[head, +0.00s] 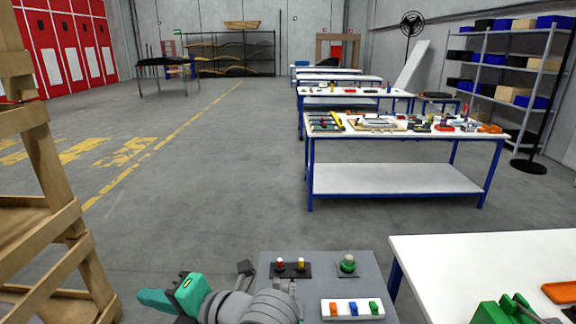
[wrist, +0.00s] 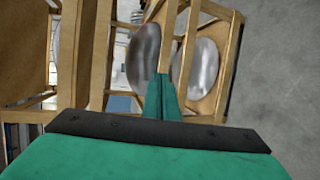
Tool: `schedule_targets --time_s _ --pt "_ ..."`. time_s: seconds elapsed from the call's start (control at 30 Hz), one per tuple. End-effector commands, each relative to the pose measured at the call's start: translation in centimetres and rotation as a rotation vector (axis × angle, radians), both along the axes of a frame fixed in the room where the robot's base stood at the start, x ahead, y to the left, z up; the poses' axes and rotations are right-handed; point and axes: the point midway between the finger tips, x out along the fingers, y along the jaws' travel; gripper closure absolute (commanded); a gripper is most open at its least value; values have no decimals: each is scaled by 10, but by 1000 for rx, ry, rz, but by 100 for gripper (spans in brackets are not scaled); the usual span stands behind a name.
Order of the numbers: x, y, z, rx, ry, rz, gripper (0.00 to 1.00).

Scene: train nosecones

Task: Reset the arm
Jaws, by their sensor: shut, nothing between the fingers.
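My gripper (head: 142,296) is at the lower left of the head view, at the end of my grey folded arm (head: 262,306). It points left, toward a wooden frame. In the wrist view my gripper (wrist: 162,78) shows its two teal fingers together, with nothing held between them. Beyond the fingers in the wrist view, two shiny silver rounded pieces (wrist: 144,55) (wrist: 200,72) sit in the wooden frame (wrist: 98,55). I cannot tell the exact gap between the fingers and the frame.
The wooden frame (head: 50,190) stands close on the left. A white table (head: 480,258) with green and orange items is close on the right. Farther off is a cluttered blue-legged workbench (head: 395,178). The grey floor (head: 210,190) between is clear.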

Motion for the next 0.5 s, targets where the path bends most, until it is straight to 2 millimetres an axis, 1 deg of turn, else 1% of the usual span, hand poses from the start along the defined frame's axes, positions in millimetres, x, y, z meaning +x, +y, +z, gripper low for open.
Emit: schedule_targets --time_s 0.03,0.1,0.23,0.37,0.5 --pt "2 4 5 81 36 -26 100" --pt "7 6 14 186 82 -68 100" --pt "17 3 24 367 169 -142 100" --pt "26 -5 26 533 261 -214 100" --pt "35 -19 20 715 371 -297 100"
